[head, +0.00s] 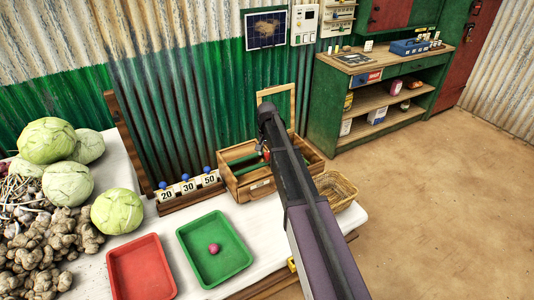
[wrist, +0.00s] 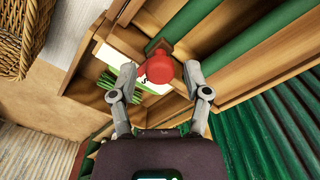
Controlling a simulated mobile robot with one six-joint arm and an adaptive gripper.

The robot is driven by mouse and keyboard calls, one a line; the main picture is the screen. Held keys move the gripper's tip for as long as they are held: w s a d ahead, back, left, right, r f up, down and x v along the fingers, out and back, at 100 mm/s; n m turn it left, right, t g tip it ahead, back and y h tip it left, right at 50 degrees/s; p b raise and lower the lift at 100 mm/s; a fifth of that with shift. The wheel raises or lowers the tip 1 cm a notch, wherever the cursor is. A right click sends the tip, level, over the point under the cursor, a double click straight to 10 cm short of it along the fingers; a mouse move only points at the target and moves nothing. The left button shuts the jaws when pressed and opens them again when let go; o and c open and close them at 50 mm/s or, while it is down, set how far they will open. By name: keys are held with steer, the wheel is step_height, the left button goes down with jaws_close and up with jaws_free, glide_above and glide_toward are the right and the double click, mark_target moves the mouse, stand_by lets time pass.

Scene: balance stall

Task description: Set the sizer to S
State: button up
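The sizer looks to be the wooden box (head: 244,187) with green bars on the white table; in the wrist view its wooden frame (wrist: 134,43) and green bars fill the upper part. A red knob (wrist: 160,68) on a brown stem stands over a white label (wrist: 126,76); the label's marking is partly hidden and hard to read. My gripper (wrist: 148,62) is open, its fingers on either side of the knob. In the head view my arm hides part of the box.
A wicker basket (head: 340,188) stands right of the box. A green tray (head: 232,265) with a pink ball (head: 214,248) and a red tray (head: 142,270) lie in front. Number cards 20, 30, 50 stand left. Cabbages (head: 47,141) and roots crowd the far left.

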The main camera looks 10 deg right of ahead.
jaws_close()
steer(key=shift+w+a, duration=0.25)
steer(key=shift+w, duration=0.5)
steer(key=shift+o, duration=1.8)
jaws_free()
steer(key=shift+s, duration=0.15)
